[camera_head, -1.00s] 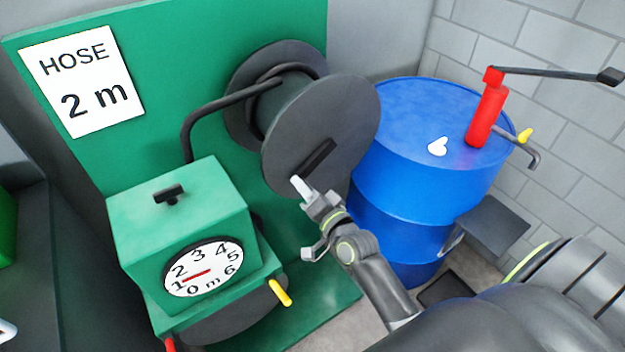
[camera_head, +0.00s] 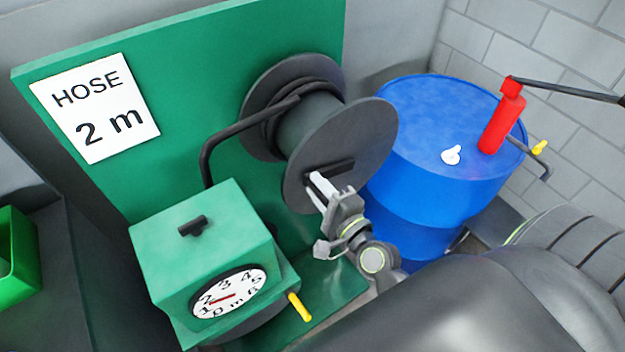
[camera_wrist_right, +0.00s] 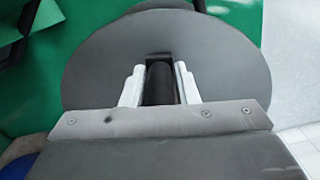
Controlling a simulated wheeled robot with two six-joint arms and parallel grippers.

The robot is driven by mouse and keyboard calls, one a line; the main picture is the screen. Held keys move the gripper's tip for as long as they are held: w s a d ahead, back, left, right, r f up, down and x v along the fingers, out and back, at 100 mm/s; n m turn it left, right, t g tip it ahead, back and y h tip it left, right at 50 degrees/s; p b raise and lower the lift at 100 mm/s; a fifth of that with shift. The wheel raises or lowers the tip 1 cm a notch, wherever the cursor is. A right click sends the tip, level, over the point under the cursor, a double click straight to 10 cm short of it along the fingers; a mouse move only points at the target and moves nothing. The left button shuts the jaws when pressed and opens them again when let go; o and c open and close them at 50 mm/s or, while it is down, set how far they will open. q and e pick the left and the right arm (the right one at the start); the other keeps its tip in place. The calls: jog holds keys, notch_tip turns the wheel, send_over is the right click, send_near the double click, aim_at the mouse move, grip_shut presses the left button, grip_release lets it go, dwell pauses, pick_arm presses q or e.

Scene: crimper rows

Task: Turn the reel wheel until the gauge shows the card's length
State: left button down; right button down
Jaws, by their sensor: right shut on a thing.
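The card (camera_head: 97,108) on the green board reads "HOSE 2 m". The gauge (camera_head: 228,292) is a white dial on the front of a green box; its red needle points left, between 1 and 2 and close to 2. The dark grey reel wheel (camera_head: 366,133) stands right of the box, a black hose on its drum. My right gripper (camera_head: 322,186) is shut on the wheel's dark handle (camera_head: 341,166). In the right wrist view the pale fingers close on both sides of the handle (camera_wrist_right: 160,84) before the wheel disc (camera_wrist_right: 225,62). My left gripper is out of view.
A blue drum (camera_head: 440,182) with a red hand pump (camera_head: 501,122) stands close behind the wheel on the right. A yellow lever (camera_head: 299,307) sticks out below the gauge box. A green bin (camera_head: 17,255) is at the far left.

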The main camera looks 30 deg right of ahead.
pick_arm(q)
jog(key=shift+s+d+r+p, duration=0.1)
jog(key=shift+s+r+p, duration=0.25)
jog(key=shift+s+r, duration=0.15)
pick_arm(e)
jog(key=shift+d+r, duration=0.2)
jog(key=shift+r, duration=0.65)
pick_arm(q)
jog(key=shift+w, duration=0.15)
pick_arm(e)
jog(key=c, duration=1.2)
grip_release()
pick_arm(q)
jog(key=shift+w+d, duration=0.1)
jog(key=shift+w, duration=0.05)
pick_arm(e)
jog(key=shift+d+f, duration=0.15)
